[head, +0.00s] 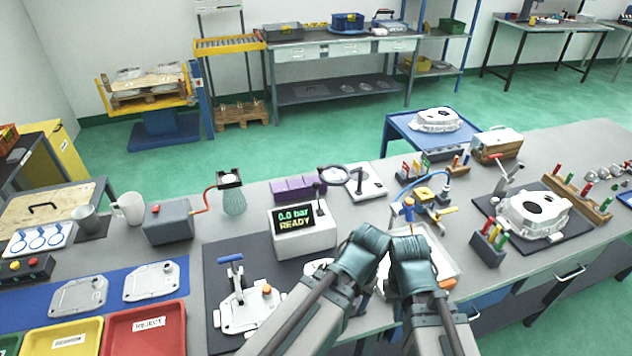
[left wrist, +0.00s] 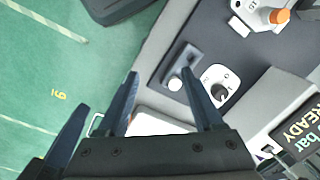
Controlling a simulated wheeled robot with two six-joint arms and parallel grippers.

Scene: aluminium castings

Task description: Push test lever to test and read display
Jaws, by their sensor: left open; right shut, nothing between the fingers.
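The display box (head: 302,228) stands mid-bench and reads "0.0 bar READY"; its edge shows in the left wrist view (left wrist: 300,138). A small lever with a pale knob (left wrist: 175,83) rises from a grey slotted base beside a round white dial (left wrist: 221,84). In the head view my left arm covers the lever. My left gripper (left wrist: 160,61) is open and empty, one fingertip close to the knob; contact cannot be told.
A clamp fixture (head: 240,308) with an orange knob stands on the dark mat, left of my arms. A magnifier (head: 334,175) stands behind the display. A red reject tray (head: 146,330) is at the front left. A casting (head: 535,213) sits on the right.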

